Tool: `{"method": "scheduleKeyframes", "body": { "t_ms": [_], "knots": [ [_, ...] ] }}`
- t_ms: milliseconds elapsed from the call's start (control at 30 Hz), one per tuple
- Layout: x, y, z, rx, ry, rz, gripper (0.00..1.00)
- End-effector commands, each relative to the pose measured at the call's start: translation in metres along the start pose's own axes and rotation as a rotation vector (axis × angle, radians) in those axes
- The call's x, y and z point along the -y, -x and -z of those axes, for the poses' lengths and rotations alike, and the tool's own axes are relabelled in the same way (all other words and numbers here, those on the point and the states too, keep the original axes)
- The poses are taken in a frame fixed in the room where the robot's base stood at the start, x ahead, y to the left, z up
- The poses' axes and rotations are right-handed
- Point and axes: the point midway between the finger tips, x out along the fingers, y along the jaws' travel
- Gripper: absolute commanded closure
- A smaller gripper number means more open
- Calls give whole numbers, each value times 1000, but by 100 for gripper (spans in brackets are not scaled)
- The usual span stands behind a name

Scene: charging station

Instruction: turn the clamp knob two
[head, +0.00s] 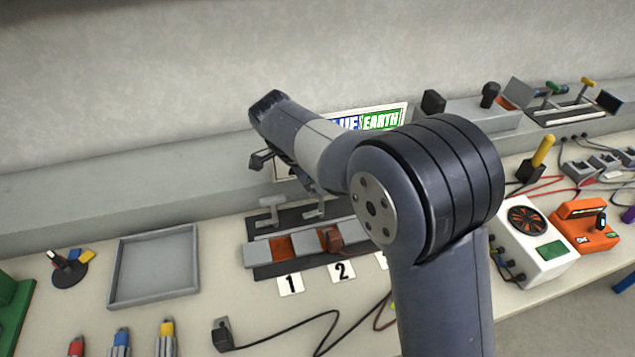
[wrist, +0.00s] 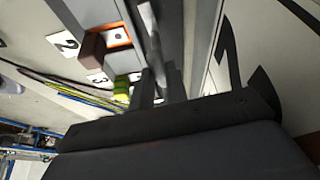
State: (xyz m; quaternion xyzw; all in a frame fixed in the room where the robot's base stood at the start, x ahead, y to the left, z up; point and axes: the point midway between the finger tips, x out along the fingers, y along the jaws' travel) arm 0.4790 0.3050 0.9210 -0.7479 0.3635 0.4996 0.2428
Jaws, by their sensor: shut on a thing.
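The clamp station (head: 262,268) stands on the bench, with number labels in front of it. Clamp knob two, a grey T-shaped handle (head: 314,209), stands behind the slot with label 2 (head: 342,271). My gripper (head: 313,188) reaches down onto this knob from above, partly hidden by my arm. In the wrist view my two dark fingers (wrist: 160,88) are shut on the grey knob (wrist: 152,42). Clamp knob one (head: 270,211) stands free to the left. The third clamp is hidden behind my arm in the head view.
A brown-red block (head: 330,239) sits at slot two; it also shows in the wrist view (wrist: 92,52). A grey tray (head: 152,300) lies left of the station. A black cable (head: 290,337) runs along the front. The wall ledge (head: 130,200) is close behind.

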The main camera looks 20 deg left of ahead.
Motion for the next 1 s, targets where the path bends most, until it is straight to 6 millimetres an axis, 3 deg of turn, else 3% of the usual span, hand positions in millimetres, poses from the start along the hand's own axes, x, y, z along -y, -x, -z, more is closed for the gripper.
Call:
{"method": "scheduleKeyframes", "body": {
  "t_ms": [33,67,333,667,1000],
  "knots": [
    [0,1,0,1,0,2,100],
    [0,1,0,1,0,2,85],
    [0,0,0,1,1,1,64],
    [0,8,0,0,1,2,64],
    [1,73,0,1,1,6,64]
  ]
}}
